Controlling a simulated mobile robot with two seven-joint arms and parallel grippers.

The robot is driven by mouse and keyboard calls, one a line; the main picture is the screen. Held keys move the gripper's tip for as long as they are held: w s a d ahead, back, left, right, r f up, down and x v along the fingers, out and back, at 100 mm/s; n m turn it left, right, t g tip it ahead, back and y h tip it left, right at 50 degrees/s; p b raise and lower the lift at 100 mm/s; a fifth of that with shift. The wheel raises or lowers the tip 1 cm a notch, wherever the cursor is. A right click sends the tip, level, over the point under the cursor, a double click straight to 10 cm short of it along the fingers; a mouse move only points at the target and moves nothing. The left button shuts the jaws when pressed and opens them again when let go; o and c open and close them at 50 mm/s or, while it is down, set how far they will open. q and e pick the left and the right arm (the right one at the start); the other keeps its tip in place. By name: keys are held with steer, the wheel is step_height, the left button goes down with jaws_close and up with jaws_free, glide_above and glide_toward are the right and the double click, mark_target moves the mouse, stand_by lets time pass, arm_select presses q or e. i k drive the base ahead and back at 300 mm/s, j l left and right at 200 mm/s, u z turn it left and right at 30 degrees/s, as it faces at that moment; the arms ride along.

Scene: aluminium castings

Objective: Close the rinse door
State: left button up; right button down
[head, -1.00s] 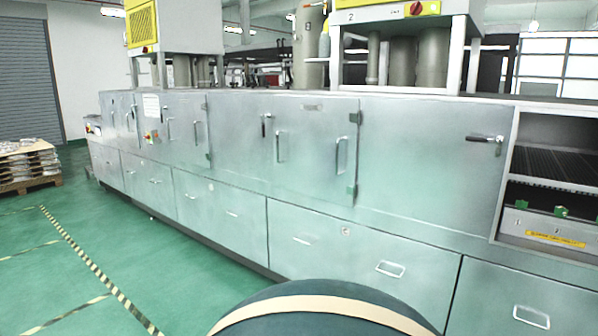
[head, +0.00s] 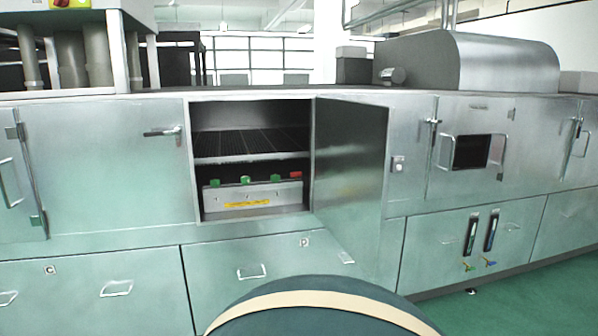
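A rinse door (head: 348,160) stands wide open in the head view, swung out to the right of a square opening in the long metal machine. It hangs along the opening's right edge, and I see its flat face at a slant. Inside the opening are a dark ribbed rack (head: 250,143) and, below it, a metal box (head: 252,195) with green and red knobs and a yellow label. No label naming the door is readable. Neither of my grippers shows in the head view.
The machine's closed panel (head: 110,165) with a black-handled latch (head: 165,132) is left of the opening. Drawers with handles (head: 251,272) run below. Closed doors with a dark window (head: 471,152) are to the right. Green floor (head: 500,312) is clear at lower right.

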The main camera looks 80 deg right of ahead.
mark_target(353, 140)
steer(key=k+l+z, duration=0.15)
steer(key=z, duration=0.25)
steer(key=k+l+z, duration=0.15)
steer(key=z, duration=0.2)
steer(key=k+l+z, duration=0.1)
steer(key=l+z, duration=0.3)
steer(key=k+l+z, duration=0.1)
steer(key=l+z, duration=0.15)
steer(key=l, duration=0.25)
steer(key=k+l+z, duration=0.1)
steer(key=l+z, duration=0.15)
steer(key=l, duration=1.35)
steer(key=k+z, duration=0.05)
steer(key=k, duration=0.05)
